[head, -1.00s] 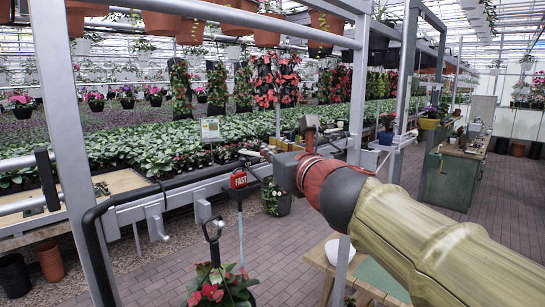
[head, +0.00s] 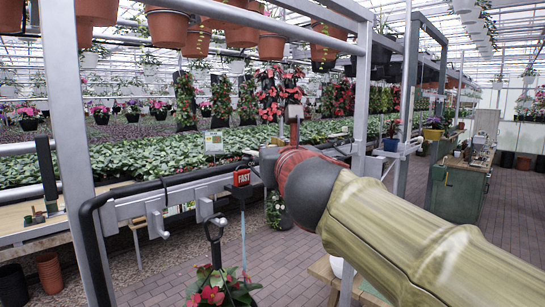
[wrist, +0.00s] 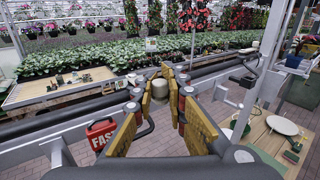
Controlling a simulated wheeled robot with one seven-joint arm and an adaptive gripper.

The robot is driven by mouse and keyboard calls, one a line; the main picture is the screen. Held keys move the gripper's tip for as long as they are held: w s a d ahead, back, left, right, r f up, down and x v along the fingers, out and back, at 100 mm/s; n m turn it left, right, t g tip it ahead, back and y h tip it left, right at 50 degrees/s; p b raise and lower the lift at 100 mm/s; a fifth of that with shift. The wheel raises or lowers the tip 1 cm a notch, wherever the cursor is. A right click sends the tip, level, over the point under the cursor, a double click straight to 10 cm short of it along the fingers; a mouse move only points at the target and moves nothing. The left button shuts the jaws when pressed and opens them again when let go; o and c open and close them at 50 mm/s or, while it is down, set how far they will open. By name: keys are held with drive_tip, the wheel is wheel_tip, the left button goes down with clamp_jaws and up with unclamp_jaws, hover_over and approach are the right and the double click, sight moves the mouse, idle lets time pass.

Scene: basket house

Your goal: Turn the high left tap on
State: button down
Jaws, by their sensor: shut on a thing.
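My gripper (wrist: 159,85) is seen from behind in the wrist view, its two yellow-padded fingers reaching forward on either side of a small cream round knob (wrist: 160,89). The fingers are closed in on this knob, which sits near the black rail; it may be the tap's handle, but no spout or clear tap body shows. In the head view my gripper (head: 279,162) is mostly hidden behind my own wrist and arm, beside the end of the rail. I cannot make out a pair of high and low taps in either view.
A metal frame post (head: 360,100) stands close behind my arm. Hanging pots (head: 237,32) line the bar above. A potted red-flowered plant (head: 222,290) is below. Brick floor lies open to the right.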

drive_tip(key=shift+f+m+h+b, duration=0.3)
drive_tip(key=shift+h+b, duration=0.15)
drive_tip(key=shift+h, duration=0.05)
idle(0.3)
drive_tip(key=c, duration=2.1)
unclamp_jaws()
drive_tip(key=shift+s+r, duration=0.2)
drive_tip(key=shift+s, duration=0.05)
drive_tip(key=o, duration=0.3)
drive_tip(key=shift+r, duration=0.1)
drive_tip(key=s+d, duration=0.1)
drive_tip(key=s, duration=1.1)
drive_tip(key=shift+d, duration=0.35)
